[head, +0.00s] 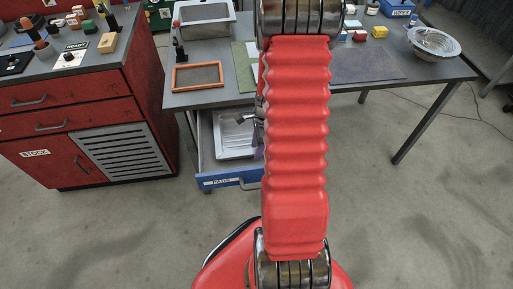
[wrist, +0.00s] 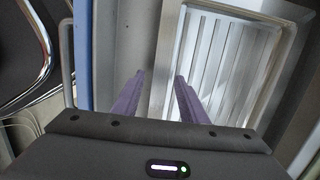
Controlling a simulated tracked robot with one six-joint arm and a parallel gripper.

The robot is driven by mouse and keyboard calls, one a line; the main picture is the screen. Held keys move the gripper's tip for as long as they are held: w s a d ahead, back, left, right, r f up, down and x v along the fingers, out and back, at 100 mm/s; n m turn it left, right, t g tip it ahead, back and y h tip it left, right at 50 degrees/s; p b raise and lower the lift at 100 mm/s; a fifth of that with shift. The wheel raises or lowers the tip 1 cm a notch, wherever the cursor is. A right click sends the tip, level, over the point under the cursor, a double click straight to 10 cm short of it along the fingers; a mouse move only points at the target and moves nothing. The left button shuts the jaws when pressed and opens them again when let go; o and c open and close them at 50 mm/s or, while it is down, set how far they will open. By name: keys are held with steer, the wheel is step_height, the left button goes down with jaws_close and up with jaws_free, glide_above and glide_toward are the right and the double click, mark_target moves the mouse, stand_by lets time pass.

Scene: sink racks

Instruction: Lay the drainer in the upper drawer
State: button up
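The drainer (head: 234,138), a pale metal tray with a ribbed floor and raised rim, lies in the pulled-out drawer (head: 226,182) with a blue front marked PADS. In the wrist view the drainer (wrist: 232,62) fills the right side, inside the drawer (wrist: 84,45). My gripper (wrist: 160,75) has its two purple fingers apart, one to each side of the drainer's left rim as seen there. I cannot tell whether either finger touches it. In the head view my gripper is mostly hidden behind my red arm, at the drawer's right side.
A grey worktable (head: 372,65) stands above the drawer, with an orange-framed screen (head: 198,76) and a metal strainer bowl (head: 434,42) on it. A red cabinet (head: 75,125) stands at left. The floor in front is clear.

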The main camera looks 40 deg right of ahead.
steer(key=shift+r, duration=0.1)
step_height(320, 180, up, 12)
steer(key=s+d, duration=0.1)
steer(key=shift+d, duration=0.2)
stand_by(0.5)
stand_by(0.6)
steer(key=w+a+r+n+t+h, duration=0.1)
steer(key=a+r+n, duration=1.05)
steer(key=a, duration=0.25)
steer(key=s+a+r+n+t, duration=0.1)
steer(key=s+a+r+n, duration=0.2)
steer(key=a+n, duration=0.3)
steer(key=s+a+r+n+t, duration=0.2)
steer(key=s+a+r+n, duration=0.2)
steer(key=a+r+n, duration=0.2)
steer(key=shift+s+a+n, duration=0.3)
steer(key=shift+a+n, duration=0.35)
steer(key=shift+a, duration=0.1)
